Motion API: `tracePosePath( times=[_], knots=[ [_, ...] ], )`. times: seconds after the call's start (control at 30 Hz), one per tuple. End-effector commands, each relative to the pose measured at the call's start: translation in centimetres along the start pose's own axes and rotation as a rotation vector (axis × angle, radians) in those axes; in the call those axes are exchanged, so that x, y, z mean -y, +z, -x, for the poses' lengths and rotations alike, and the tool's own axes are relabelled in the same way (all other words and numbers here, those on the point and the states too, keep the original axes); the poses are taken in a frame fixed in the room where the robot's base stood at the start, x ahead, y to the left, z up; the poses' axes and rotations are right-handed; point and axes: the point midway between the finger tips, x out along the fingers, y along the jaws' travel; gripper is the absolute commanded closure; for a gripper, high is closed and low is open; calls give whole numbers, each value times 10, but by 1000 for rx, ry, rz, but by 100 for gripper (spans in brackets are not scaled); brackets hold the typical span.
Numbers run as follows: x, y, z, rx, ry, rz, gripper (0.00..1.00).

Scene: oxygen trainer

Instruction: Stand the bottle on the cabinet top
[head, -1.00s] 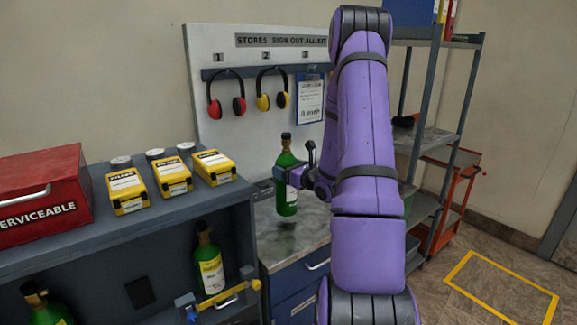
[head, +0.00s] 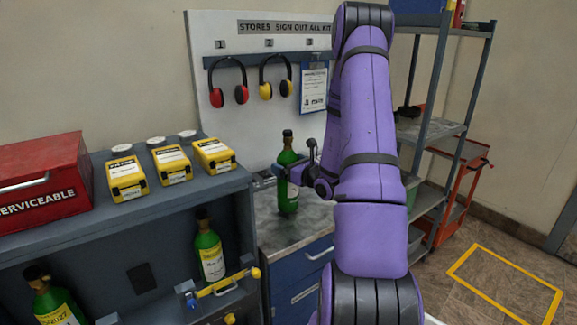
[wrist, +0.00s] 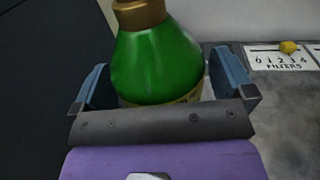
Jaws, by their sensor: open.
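The green bottle (head: 288,168) with a dark neck stands upright on the grey cabinet top (head: 312,222), in front of the back board. Its base appears to rest on the surface. My gripper (head: 290,184) is around the bottle's body with its jaws open. In the wrist view, the bottle (wrist: 155,62) is between the two blue fingers, with a narrow gap visible on the right side; contact on the left is hard to judge. The bottle's underside is hidden in the wrist view.
A shelf unit on the left holds yellow filter boxes (head: 170,165) and a red box (head: 40,180). Two other green bottles (head: 210,255) are in its lower bays. Ear defenders (head: 276,78) hang on the board behind. Bare cabinet top lies in front of the bottle.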

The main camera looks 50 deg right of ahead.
Motion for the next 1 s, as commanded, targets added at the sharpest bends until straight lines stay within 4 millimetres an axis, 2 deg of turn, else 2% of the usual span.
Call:
tracePosePath(
  times=[0.17, 0.4, 0.6, 0.8, 1.0],
  knots=[
    [0, 1, 18, -2, -1, 0, 0],
    [1, 0, 66, -2, -4, -1, 0],
    [0, 1, 100, 0, -2, 0, 0],
    [0, 1, 117, 1, -1, 1, 0],
    [0, 1, 120, 1, 0, 0, 0]
  ],
)
